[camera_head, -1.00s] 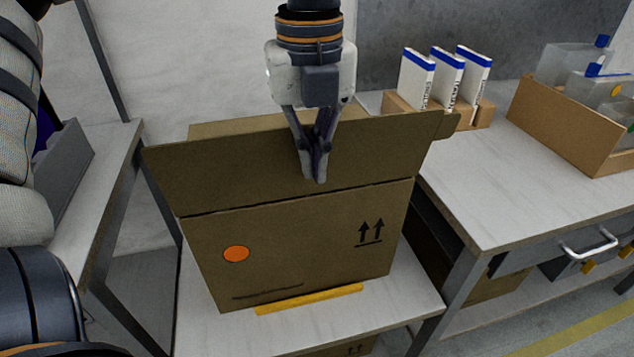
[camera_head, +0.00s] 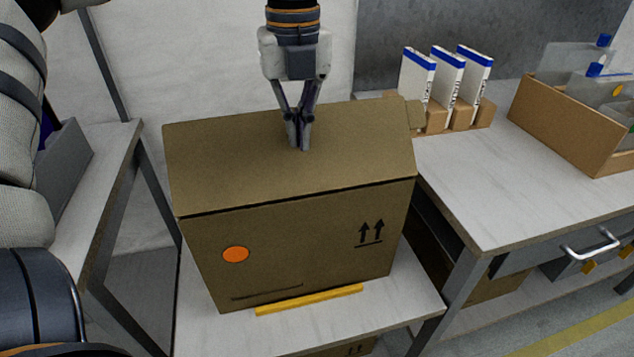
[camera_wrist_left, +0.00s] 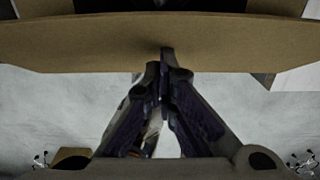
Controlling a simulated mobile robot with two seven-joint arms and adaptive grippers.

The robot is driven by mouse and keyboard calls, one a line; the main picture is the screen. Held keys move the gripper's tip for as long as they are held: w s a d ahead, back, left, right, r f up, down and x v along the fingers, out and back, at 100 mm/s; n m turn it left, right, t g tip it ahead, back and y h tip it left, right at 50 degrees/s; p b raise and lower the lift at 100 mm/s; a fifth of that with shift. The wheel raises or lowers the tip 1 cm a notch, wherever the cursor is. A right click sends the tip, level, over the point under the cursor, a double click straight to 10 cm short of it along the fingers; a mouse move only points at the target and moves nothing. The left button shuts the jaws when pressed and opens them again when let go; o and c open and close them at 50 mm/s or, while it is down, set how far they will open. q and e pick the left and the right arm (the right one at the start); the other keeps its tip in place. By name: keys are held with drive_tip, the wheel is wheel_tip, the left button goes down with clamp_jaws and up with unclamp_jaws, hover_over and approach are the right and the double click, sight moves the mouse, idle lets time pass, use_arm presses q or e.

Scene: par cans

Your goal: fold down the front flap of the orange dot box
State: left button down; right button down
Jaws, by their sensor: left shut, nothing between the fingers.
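The cardboard box (camera_head: 310,240) with the orange dot (camera_head: 236,254) stands on a small white table. Its front flap (camera_head: 230,165) leans back over the box opening, sloping up and away from the front edge. My left gripper (camera_head: 299,148) is shut and empty, with its fingertips at the flap's upper surface, near the middle. In the left wrist view the closed fingers (camera_wrist_left: 163,62) reach to a brown cardboard panel (camera_wrist_left: 90,40); I cannot tell how firmly they touch. My right gripper is not in view.
A yellow strip (camera_head: 310,299) lies before the box on the table (camera_head: 400,315). At right a workbench (camera_head: 480,190) holds white-and-blue cartons (camera_head: 447,80) and an open cardboard bin (camera_head: 560,125). A grey bin (camera_head: 65,165) stands on the left table.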

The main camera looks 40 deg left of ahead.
use_arm(q)
drive_tip(key=shift+w+a, duration=1.9)
drive_tip(key=shift+a, duration=0.3)
wheel_tip(320, 180, down, 7)
drive_tip(key=shift+r, duration=0.25)
wheel_tip(320, 180, up, 12)
idle(0.7)
